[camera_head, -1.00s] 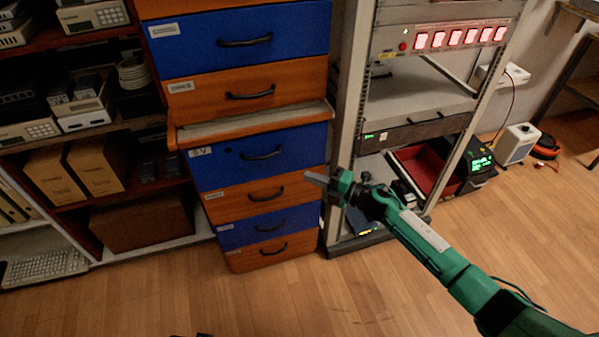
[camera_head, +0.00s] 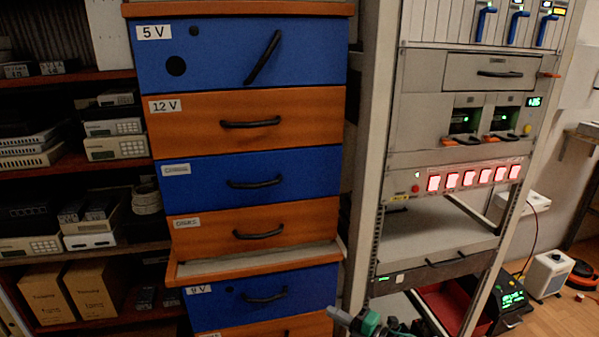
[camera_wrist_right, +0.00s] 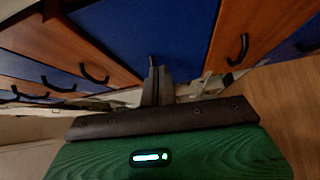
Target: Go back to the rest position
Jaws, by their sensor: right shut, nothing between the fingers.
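My right gripper (camera_head: 345,318) shows at the bottom edge of the head view, in front of the lower right of the drawer cabinet. Its fingers (camera_wrist_right: 157,82) are together and empty in the right wrist view, pointing toward the blue and orange drawer fronts. I cannot tell from these views whether it touches a drawer. The rest of the right arm is cut off by the bottom of the head view. My left gripper is not in view.
The drawer cabinet (camera_head: 258,154) has blue and orange fronts; the 5 V drawer's handle (camera_head: 263,58) is tilted. An equipment rack (camera_head: 372,190) with lit red switches (camera_head: 468,179) stands to its right. Shelves (camera_head: 70,165) of boxes stand at left. Floor (camera_head: 565,315) shows at lower right.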

